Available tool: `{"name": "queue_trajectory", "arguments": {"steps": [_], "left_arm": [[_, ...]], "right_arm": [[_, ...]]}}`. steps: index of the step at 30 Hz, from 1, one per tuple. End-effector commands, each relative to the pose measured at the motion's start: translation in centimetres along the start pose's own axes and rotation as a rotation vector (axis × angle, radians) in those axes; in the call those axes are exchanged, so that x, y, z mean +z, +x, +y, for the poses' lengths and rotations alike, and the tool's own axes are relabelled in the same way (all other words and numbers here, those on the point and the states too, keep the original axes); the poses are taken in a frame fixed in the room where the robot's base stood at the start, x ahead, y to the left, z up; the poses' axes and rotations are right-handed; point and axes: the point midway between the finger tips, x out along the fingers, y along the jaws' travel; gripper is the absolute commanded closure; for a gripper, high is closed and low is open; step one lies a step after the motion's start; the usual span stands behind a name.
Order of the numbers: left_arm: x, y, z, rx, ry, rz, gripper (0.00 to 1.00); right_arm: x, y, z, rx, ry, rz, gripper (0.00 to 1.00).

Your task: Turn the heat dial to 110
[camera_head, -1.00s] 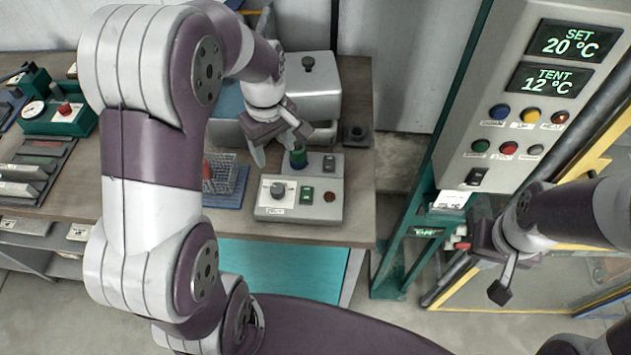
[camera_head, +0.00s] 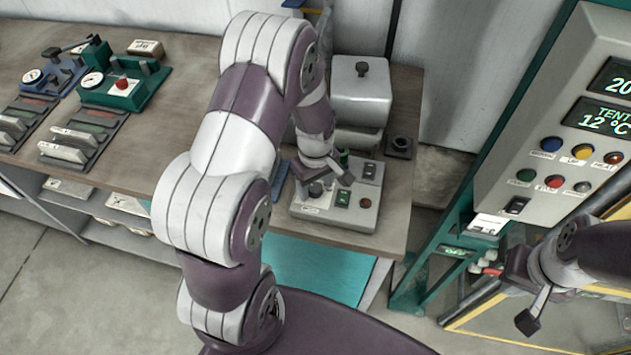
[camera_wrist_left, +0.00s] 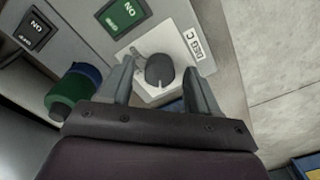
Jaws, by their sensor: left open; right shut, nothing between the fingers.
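The heat dial is a dark round knob (camera_wrist_left: 160,70) on a white plate marked DEG C in the left wrist view. It also shows in the head view (camera_head: 316,189), partly covered by my left gripper. The dial sits on a grey control box (camera_head: 358,217) on the bench. My left gripper (camera_wrist_left: 157,82) is open, with its fingers on either side of the knob; I cannot tell whether they touch it. The number the dial points to is not readable. My right gripper (camera_head: 527,322) is shut and empty at the right, in front of the tall panel.
A metal container (camera_head: 361,98) stands behind. A tall panel (camera_head: 540,130) at the right reads TENT 12 °C.

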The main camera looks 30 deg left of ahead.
Motion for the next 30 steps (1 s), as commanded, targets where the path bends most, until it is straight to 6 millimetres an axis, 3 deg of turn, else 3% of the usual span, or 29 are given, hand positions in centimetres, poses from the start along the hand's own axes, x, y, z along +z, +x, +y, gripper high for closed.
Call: {"name": "queue_trajectory", "arguments": {"steps": [3, 8, 9, 20, 30], "left_arm": [[0.0, 0.0, 0.0, 0.000, 0.000, 0.000, 0.39], [0.0, 0.0, 0.0, 0.000, 0.000, 0.000, 0.91], [0.0, 0.0, 0.0, 0.000, 0.000, 0.000, 0.95], [0.0, -0.1, 0.0, -0.001, 0.055, -0.001, 0.95], [0.0, -0.2, 0.0, -0.001, 0.309, -0.001, 0.95]], "right_arm": [[0.0, 0.0, 0.0, 0.000, 0.000, 0.000, 1.00], [0.0, 0.0, 0.0, 0.000, 0.000, 0.000, 1.00], [0.0, 0.0, 0.0, 0.000, 0.000, 0.000, 1.00], [0.0, -0.2, 0.0, 0.000, 0.000, 0.000, 1.00], [-0.1, -1.0, 0.0, 0.000, 0.000, 0.000, 1.00]]}}
